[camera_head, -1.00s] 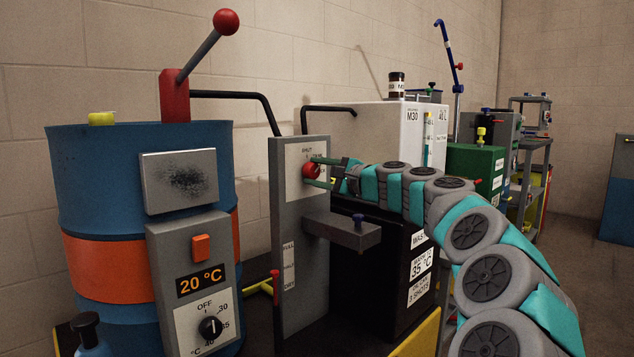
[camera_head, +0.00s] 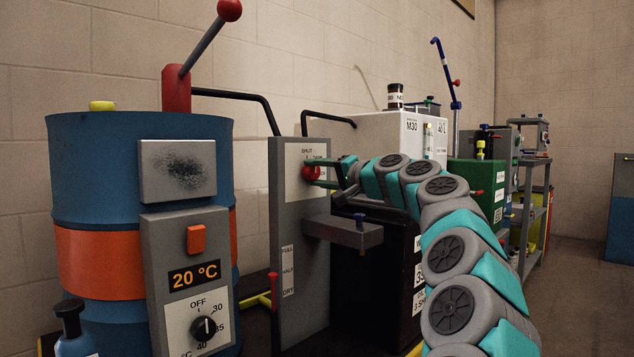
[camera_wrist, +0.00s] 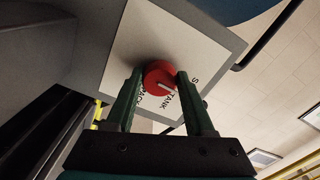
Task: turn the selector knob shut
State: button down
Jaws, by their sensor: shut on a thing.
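The selector knob (camera_head: 311,172) is red and round, on the white label plate (camera_head: 293,160) of a tall grey panel (camera_head: 297,237). The word SHUT is printed above it. My gripper (camera_head: 317,173) reaches it from the right. In the wrist view, the knob (camera_wrist: 158,75) lies between the two green fingers of my gripper (camera_wrist: 160,77), which are shut on its sides. Its white pointer line lies towards the word TANK. The label plate (camera_wrist: 203,58) shows other words partly covered by the fingers and knob.
A grey shelf arm (camera_head: 343,231) with a blue knob juts from the panel below my gripper. A blue drum (camera_head: 90,170) with a control box stands left. A white tank (camera_head: 385,135) on a black cabinet stands behind my arm. Open floor shows at far right.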

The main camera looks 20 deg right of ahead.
jog(key=shift+f+n, duration=0.1)
jog(key=shift+n, duration=0.4)
jog(key=shift+c, duration=1.3)
grip_release()
jog(key=v, duration=0.7)
jog(key=shift+s, duration=0.35)
jog(key=shift+d, duration=0.1)
